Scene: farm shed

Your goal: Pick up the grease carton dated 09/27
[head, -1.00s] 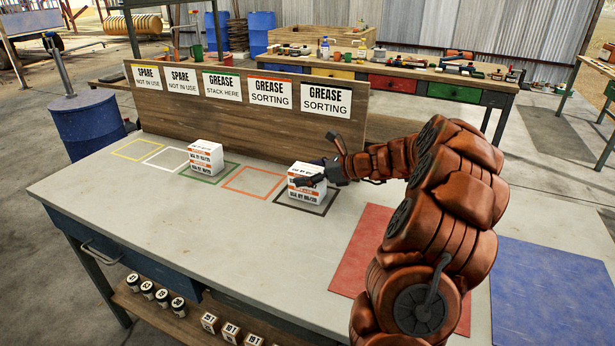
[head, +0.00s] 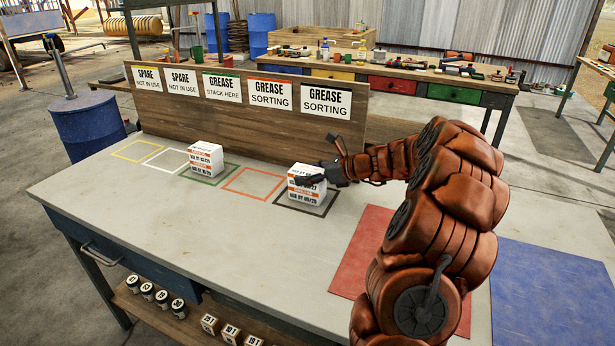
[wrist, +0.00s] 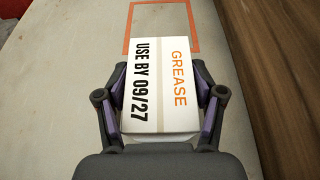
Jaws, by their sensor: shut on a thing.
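The white grease carton marked USE BY 09/27 (wrist: 160,85) fills the middle of the wrist view, between the two fingers of my gripper (wrist: 162,108). The fingers press on its two sides. In the head view this carton (head: 305,172) is the upper one of a stack in the black square (head: 284,204). A lower carton (head: 303,195), its date seeming to end in 28, sits under it. I see no clear gap between them. My gripper (head: 320,176) reaches in from the right and partly hides the upper label.
Another carton stack (head: 206,160) stands in the green square (head: 232,172), under the STACK HERE sign (head: 222,87). The orange square (head: 253,182) between the stacks is empty. A wooden backboard (head: 190,112) runs behind. Red (head: 362,250) and blue (head: 550,290) mats lie to the right.

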